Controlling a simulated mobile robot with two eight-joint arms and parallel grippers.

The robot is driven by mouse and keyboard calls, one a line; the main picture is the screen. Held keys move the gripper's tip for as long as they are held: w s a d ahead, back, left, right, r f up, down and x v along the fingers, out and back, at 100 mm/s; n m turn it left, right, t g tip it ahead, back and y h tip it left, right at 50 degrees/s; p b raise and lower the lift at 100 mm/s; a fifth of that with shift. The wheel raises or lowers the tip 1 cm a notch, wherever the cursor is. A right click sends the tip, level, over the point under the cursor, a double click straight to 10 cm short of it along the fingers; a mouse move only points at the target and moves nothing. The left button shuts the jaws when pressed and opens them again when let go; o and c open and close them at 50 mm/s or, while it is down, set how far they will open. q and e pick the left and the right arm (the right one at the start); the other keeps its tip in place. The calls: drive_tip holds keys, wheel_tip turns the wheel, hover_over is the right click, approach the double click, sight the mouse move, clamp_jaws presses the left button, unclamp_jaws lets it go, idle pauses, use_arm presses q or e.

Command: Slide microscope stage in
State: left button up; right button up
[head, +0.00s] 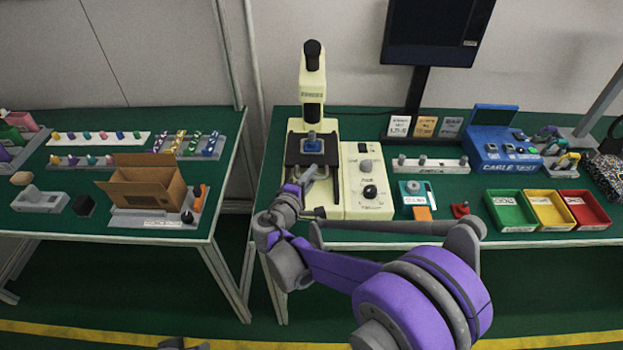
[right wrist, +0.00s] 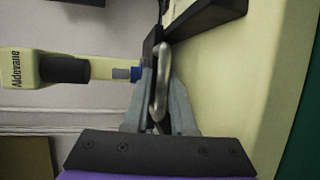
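The cream microscope (head: 313,75) stands at the left end of the right-hand bench. Its black stage (head: 295,155) juts out at the front, with a small blue and grey piece (head: 312,143) on top. My right gripper (head: 308,172) is at the front of the stage. In the right wrist view, my right gripper's fingers (right wrist: 160,85) lie on both sides of a metal loop handle (right wrist: 161,90) and appear closed on it. The dark stage (right wrist: 208,18) is just beyond. Only a grey bit of what may be my left gripper (head: 183,343) shows at the bottom edge.
A cream control box (head: 367,190) with knobs stands close right of the stage. Farther right are a blue cable tester (head: 497,150) and green, yellow and red bins (head: 511,211). A cardboard box (head: 147,190) is on the left bench. A gap separates the benches.

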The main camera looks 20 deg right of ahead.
drive_tip(key=o, duration=0.3)
drive_tip(key=shift+w+f, duration=0.1)
drive_tip(key=shift+w, duration=0.05)
drive_tip(key=shift+o, duration=0.2)
drive_tip(key=v, duration=1.1)
drive_tip(key=shift+p, duration=0.35)
drive_tip(key=shift+d, duration=0.1)
